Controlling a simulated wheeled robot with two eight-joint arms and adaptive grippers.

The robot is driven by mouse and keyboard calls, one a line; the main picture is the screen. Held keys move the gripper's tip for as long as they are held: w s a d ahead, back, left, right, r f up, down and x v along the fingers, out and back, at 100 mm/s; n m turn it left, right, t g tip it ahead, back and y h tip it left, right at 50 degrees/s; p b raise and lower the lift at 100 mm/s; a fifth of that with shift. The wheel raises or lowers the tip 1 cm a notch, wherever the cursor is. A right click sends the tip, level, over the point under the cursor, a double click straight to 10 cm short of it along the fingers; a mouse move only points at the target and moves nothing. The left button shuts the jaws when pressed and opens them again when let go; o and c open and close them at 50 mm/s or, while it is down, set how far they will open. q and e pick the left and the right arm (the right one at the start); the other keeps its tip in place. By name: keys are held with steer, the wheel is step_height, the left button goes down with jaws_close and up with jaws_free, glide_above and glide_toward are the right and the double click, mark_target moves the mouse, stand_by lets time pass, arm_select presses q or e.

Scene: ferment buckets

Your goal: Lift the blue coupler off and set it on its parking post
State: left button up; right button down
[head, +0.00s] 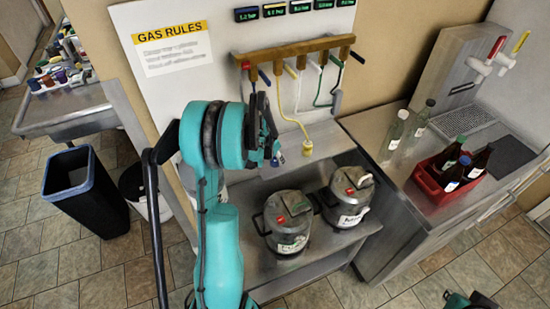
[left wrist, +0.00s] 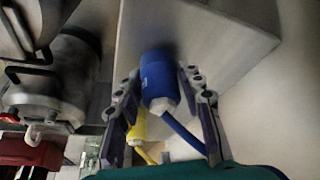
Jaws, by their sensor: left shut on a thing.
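The blue coupler (left wrist: 158,75) is between the fingers of my left gripper (left wrist: 165,97) in the left wrist view, with its blue hose running down to the right. My left gripper is shut on it. In the head view my left gripper (head: 275,155) is beside the hose rack, partly behind my teal arm, and hides most of the coupler. Two grey lidded buckets, one nearer (head: 287,222) and one farther (head: 348,197), stand on the steel shelf. I cannot pick out the parking post. Part of my right arm shows at the bottom right edge, its gripper (head: 485,300) cut off.
A wooden rack (head: 310,48) with coloured valves and hoses is on the wall. A yellow coupler (head: 307,148) hangs from it, close to my left gripper. The steel counter (head: 395,175) at right holds clear bottles and a red crate (head: 424,183). A dark bin (head: 85,195) stands at left.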

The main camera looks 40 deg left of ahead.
arm_select(q)
steer(key=shift+f+b, duration=0.2)
steer(key=shift+b, duration=0.1)
stand_by(0.5)
steer(key=o, duration=2)
steer(key=shift+r, duration=0.15)
steer(key=shift+r+p, duration=2.45)
steer(key=shift+r, duration=1.25)
